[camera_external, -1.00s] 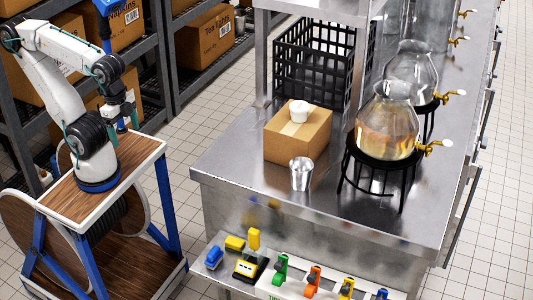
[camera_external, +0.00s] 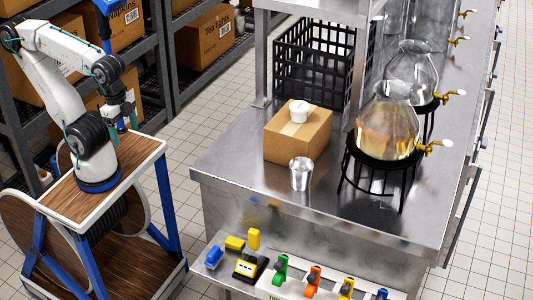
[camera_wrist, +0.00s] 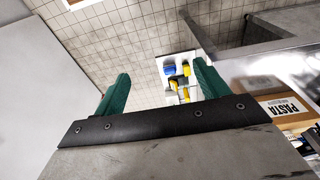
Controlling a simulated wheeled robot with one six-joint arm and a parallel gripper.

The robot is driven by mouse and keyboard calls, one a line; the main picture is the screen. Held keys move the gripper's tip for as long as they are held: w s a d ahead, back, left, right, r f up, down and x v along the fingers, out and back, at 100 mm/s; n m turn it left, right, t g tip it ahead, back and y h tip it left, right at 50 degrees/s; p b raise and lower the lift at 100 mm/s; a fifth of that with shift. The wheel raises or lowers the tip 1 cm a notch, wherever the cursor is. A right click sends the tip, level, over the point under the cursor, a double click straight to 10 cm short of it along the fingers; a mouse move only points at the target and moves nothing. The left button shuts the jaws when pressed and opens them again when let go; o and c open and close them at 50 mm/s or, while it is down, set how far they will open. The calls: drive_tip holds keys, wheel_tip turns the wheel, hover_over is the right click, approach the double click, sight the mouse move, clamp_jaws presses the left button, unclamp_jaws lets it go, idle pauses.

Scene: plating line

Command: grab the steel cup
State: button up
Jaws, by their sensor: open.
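The steel cup (camera_external: 301,174) stands upright near the front edge of the steel counter (camera_external: 237,177), just in front of a cardboard box. It looks shiny and empty. My gripper (camera_external: 128,122) is at the left, above my wooden-topped base, well apart from the cup and the counter. In the wrist view my gripper (camera_wrist: 158,92) shows two green fingers spread wide with nothing between them. I cannot make out the cup in the wrist view.
The cardboard box (camera_external: 298,133) bears a small white tub (camera_external: 299,110). A glass dispenser (camera_external: 388,128) on a black stand is right of the cup. A black crate (camera_external: 318,62) stands behind. A lower shelf (camera_external: 222,279) holds several coloured items. Tiled floor separates me from the counter.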

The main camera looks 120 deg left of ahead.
drive_tip(key=w+a+f+n+t+y, duration=0.1)
drive_tip(key=w+a+t, duration=0.35)
drive_tip(key=w, duration=0.85)
drive_tip(key=w+a+f+n+t+y, duration=0.1)
drive_tip(key=w+a+f+y, duration=0.1)
drive_tip(key=w+a, duration=0.8)
drive_tip(key=m+t+h, duration=0.1)
drive_tip(key=t+h, duration=0.1)
drive_tip(key=t, duration=0.4)
approach(310, 178)
drive_tip(key=shift+s+a+f, duration=0.1)
drive_tip(key=shift+s+a, duration=0.1)
drive_tip(key=shift+s, duration=0.2)
drive_tip(key=shift+s+a+f, duration=0.1)
drive_tip(key=shift+s+a, duration=0.15)
drive_tip(key=shift+s, duration=0.2)
drive_tip(key=shift+w+a+f+t, duration=0.1)
drive_tip(key=shift+w+f+t, duration=0.2)
drive_tip(key=shift+w, duration=0.2)
drive_tip(key=x, duration=0.7)
drive_tip(key=shift+f, duration=0.1)
drive_tip(key=c, duration=0.8)
